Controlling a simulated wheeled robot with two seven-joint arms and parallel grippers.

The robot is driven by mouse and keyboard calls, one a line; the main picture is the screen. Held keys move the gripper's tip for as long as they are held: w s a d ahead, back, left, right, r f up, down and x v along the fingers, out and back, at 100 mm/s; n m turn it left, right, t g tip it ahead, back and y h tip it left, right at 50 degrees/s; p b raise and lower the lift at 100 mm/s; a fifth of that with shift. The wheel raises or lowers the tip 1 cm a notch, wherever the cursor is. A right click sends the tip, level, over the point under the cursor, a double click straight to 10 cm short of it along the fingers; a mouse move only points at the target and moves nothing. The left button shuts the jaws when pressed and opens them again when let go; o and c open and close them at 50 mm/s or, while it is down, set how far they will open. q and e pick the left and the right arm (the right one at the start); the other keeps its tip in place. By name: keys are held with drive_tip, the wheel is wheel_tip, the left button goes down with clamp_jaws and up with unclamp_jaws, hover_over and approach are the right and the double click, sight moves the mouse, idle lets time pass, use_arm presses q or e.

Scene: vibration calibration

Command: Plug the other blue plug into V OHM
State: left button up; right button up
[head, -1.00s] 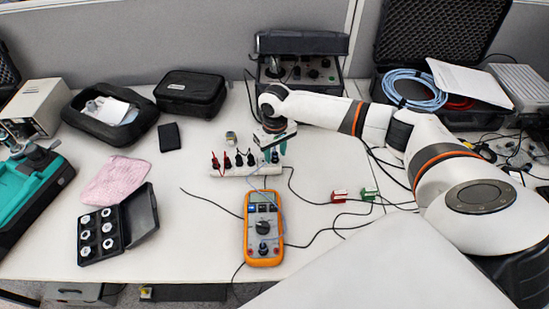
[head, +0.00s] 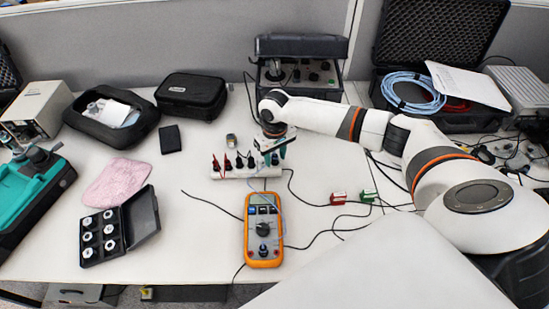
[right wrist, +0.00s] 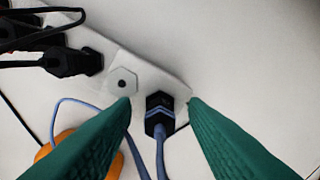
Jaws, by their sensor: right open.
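The blue-banded black plug (right wrist: 160,112) stands in the end of the white holder strip (right wrist: 172,88), its blue cable running down. My right gripper (right wrist: 160,103) is open, with its green fingers on either side of the plug, apart from it. An empty hexagonal socket (right wrist: 123,83) is beside the plug. In the head view, my right gripper (head: 276,150) is over the right end of the holder strip (head: 228,174). The orange multimeter (head: 250,230) lies in front of the strip. A dark plug-like shape (head: 263,249) is at its lower face; its socket labels are too small to read.
Black and red plugs (head: 226,162) stand along the strip's left part. Red (head: 338,198) and green (head: 368,196) clips lie to the right with loose black leads. An open black box (head: 118,228) and a pink cloth (head: 117,182) lie left. Table left of the multimeter is mostly clear.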

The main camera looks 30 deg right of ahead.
sight(275, 155)
drive_tip(key=shift+c, duration=0.3)
clamp_jaws()
drive_tip(key=shift+r+p, duration=0.7)
drive_tip(key=shift+p, duration=1.3)
idle(0.7)
drive_tip(key=shift+r, duration=0.15)
drive_tip(key=shift+r+p, duration=1.65)
drive_tip(key=shift+p, duration=0.65)
